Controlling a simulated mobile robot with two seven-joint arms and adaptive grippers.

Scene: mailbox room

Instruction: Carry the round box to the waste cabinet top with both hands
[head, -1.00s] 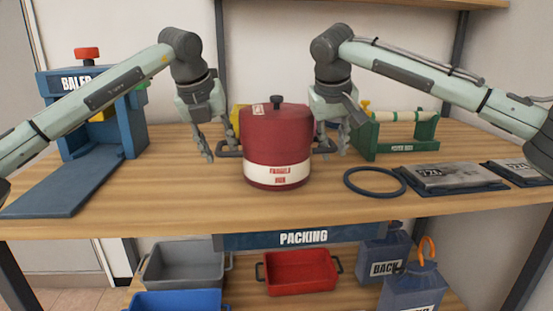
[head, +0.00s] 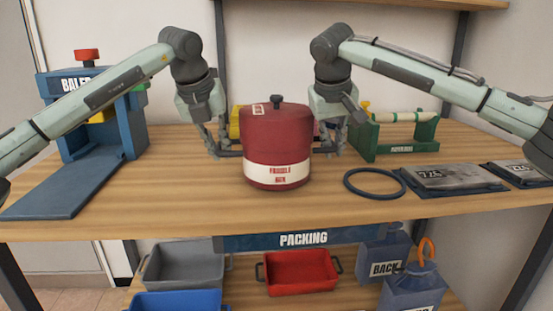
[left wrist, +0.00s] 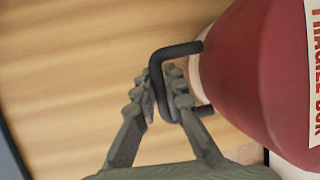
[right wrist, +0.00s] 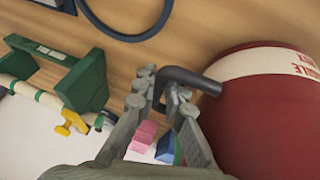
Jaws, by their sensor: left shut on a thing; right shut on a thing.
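The round box (head: 277,143) is dark red with a black lid knob and a white label band. It stands upright on the wooden packing table (head: 190,185). My left gripper (head: 221,152) is shut on the box's left dark handle; the left wrist view shows the fingers (left wrist: 162,98) closed around the handle bar (left wrist: 157,70). My right gripper (head: 333,150) is shut on the right handle; the right wrist view shows the fingers (right wrist: 160,103) on both sides of the bar (right wrist: 185,78). The waste cabinet is not recognisable in these views.
A blue baler (head: 100,130) stands on the left of the table. A green rack (head: 400,145), a dark blue ring (head: 375,183) and grey packs (head: 450,177) are on the right. Bins (head: 300,272) sit on the lower shelf. The table's front strip before the box is clear.

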